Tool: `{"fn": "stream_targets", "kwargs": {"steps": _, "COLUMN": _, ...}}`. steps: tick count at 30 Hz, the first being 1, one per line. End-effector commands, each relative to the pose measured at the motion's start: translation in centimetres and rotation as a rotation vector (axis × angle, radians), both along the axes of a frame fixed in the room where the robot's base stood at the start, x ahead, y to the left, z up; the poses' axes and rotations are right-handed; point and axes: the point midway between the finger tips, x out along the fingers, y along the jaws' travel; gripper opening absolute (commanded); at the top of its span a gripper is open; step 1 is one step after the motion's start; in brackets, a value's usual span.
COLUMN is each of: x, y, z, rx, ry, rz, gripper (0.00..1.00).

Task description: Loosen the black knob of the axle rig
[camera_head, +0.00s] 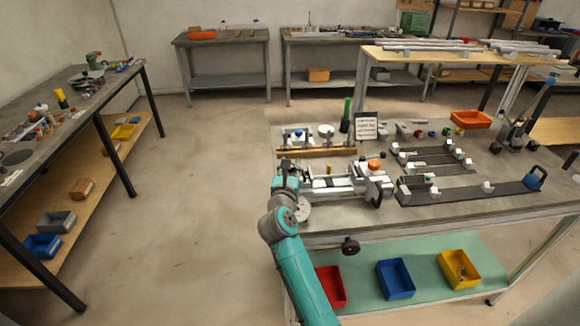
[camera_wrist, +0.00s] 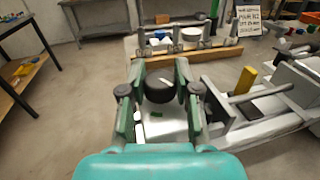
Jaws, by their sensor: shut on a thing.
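The axle rig (camera_head: 335,186) is a pale metal fixture on the near bench, and its pale block and rods also show in the wrist view (camera_wrist: 262,104). The black knob (camera_wrist: 160,90) is a dark round piece at the rig's left end. My gripper (camera_wrist: 160,78) has its two green-edged fingers on either side of the knob and is shut on it. In the head view my gripper (camera_head: 287,172) is at the left end of the rig, and I cannot make out the knob there.
A wooden bar with white pieces (camera_head: 318,152) stands just behind the rig. A yellow post (camera_wrist: 246,80) rises close to the right of my gripper. A sign (camera_head: 366,126) and flat rails (camera_head: 465,194) stand farther right. The floor to the left is clear.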

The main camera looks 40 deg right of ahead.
Motion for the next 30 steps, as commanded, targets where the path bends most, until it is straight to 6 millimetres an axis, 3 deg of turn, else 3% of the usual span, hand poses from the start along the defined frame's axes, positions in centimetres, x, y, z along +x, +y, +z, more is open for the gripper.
{"fn": "stream_targets", "kwargs": {"steps": 4, "x": 0.0, "y": 0.0, "z": 0.1, "rx": 0.0, "ry": -0.001, "rz": 0.0, "gripper": 0.0}}
{"fn": "stream_targets", "kwargs": {"steps": 5, "x": 0.0, "y": 0.0, "z": 0.0, "rx": 0.0, "ry": -0.001, "rz": 0.0, "gripper": 0.39}}
{"fn": "stream_targets", "kwargs": {"steps": 7, "x": 0.0, "y": 0.0, "z": 0.0, "rx": 0.0, "ry": 0.0, "rz": 0.0, "gripper": 0.56}}
{"fn": "stream_targets", "kwargs": {"steps": 20, "x": -0.5, "y": 0.6, "z": -0.1, "rx": 0.001, "ry": 0.002, "rz": 0.0, "gripper": 0.58}}
{"fn": "stream_targets", "kwargs": {"steps": 30, "x": -4.6, "y": 5.1, "z": -0.1, "rx": 0.0, "ry": 0.003, "rz": 0.002, "gripper": 0.58}}
